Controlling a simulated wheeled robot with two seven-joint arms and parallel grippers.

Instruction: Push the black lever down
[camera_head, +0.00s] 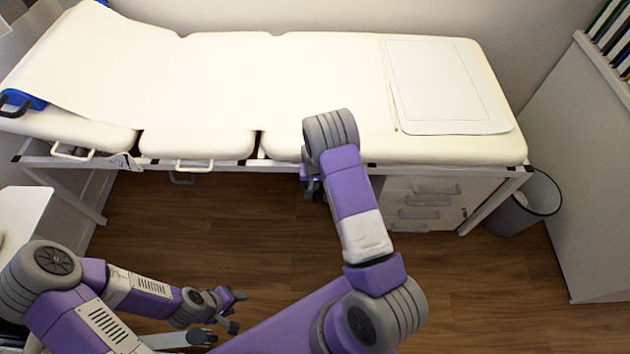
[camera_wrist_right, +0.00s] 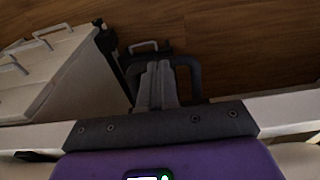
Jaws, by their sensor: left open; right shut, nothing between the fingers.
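My right gripper (camera_wrist_right: 157,68) is shut, its two grey fingers together with nothing between them. In the head view my right arm reaches over the front edge of the bed, and its wrist hides most of this gripper. A dark upright bar (camera_wrist_right: 106,42) shows left of the fingers in the wrist view; I cannot tell whether it is the black lever. In the head view a black handle (camera_head: 14,103) is at the bed's far left end, well away from both grippers. My left gripper (camera_head: 238,312) is open and empty, low over the floor.
The cream exam bed (camera_head: 230,75) spans the back, with white handles (camera_head: 195,166) along its front. A drawer cabinet (camera_head: 420,205) stands below its right part. A waste bin (camera_head: 522,205) is at the right. Wooden floor (camera_head: 200,225) in front is clear.

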